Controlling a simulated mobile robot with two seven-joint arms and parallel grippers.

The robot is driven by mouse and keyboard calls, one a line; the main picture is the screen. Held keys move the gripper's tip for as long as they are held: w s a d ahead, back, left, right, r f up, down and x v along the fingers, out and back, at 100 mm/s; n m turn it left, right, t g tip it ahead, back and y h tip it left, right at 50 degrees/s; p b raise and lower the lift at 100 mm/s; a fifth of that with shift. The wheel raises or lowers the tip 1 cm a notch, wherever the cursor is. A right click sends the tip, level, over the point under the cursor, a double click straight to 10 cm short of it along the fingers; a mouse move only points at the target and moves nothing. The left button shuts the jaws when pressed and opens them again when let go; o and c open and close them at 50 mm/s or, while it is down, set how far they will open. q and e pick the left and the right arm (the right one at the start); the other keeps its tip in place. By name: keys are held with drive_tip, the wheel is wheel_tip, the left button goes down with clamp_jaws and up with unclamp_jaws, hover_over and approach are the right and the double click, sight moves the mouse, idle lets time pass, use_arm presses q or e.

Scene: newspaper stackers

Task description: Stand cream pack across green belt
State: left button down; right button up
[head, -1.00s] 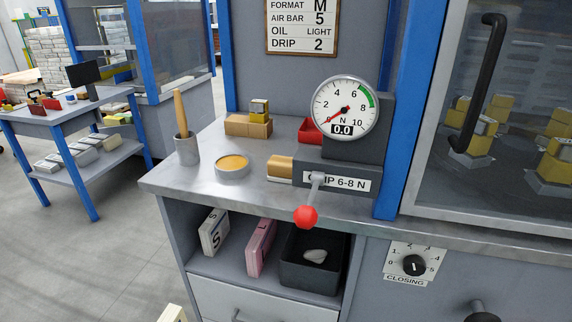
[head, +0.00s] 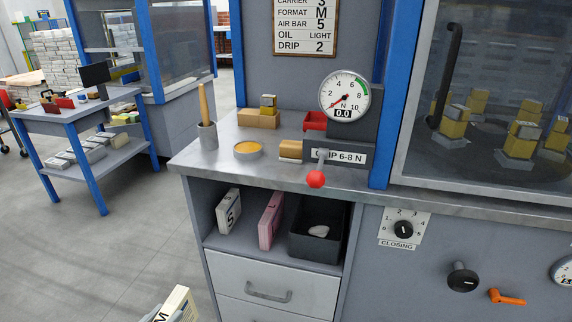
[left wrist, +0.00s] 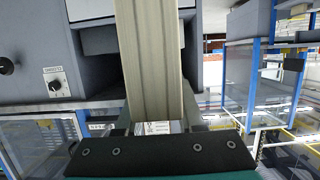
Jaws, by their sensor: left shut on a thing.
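A cream pack (head: 176,305) with an M on its pale face shows at the bottom edge of the head view, cut off by the frame. In the left wrist view the cream pack (left wrist: 148,60) runs tall and upright in the picture, between the fingers of my left gripper (left wrist: 157,122). That gripper is shut on the pack and holds it in front of the cabinet. In the head view the gripper itself is barely seen, if at all. I see no green belt in either view. My right gripper is not in view.
A metal counter (head: 205,160) carries a force gauge (head: 344,96) and a red-knobbed lever (head: 316,179). The shelf below holds an S pack (head: 228,210), a pink pack (head: 270,220) and a dark bin (head: 318,247). A blue-legged table (head: 85,170) stands left; floor between is clear.

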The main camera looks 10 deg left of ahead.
use_arm(q)
drive_tip(key=w+d+r+m+g+h+p, duration=0.1)
drive_tip(key=w+d+r+m+h, duration=0.15)
drive_tip(key=r, duration=0.25)
drive_tip(key=w+d+r+m+h+p, duration=0.2)
drive_tip(key=w+d+r+h, duration=0.1)
drive_tip(key=w+d+r, duration=0.15)
drive_tip(key=s+d+r+m+g+h+p, duration=0.1)
drive_tip(key=d+r+m+g+h, duration=0.4)
drive_tip(key=r, duration=0.6)
drive_tip(key=shift+s+d+r, duration=0.25)
drive_tip(key=shift+s+d, duration=0.3)
drive_tip(key=shift+d, duration=0.2)
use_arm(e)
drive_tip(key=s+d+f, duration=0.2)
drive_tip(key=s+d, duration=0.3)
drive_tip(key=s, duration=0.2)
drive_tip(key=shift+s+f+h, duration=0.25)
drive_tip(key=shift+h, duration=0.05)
use_arm(q)
drive_tip(key=shift+m, duration=0.25)
